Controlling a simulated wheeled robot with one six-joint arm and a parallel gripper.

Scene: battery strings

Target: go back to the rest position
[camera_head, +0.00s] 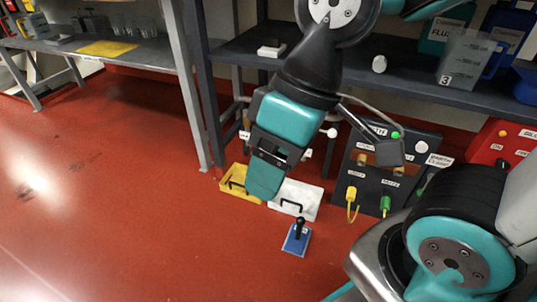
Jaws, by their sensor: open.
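My arm hangs down from the top centre of the head camera view, bent and in teal and black. My gripper (266,172) is at its lower end, in front of the shelf and above the red floor. It is open, and I see nothing held in it. The fingertips are hard to make out. Behind and below it are a yellow tray (228,187) and a white tray (312,203), both with black handles, partly hidden by the gripper. A blue plate with a black upright handle (296,240) stands in front of them on the floor.
A dark panel (372,190) with yellow and green plugs stands right of my gripper, and a red box (493,143) farther right. A dark shelf (400,85) with bottles and a jug (466,57) runs behind the arm. The red floor (110,200) at left is clear.

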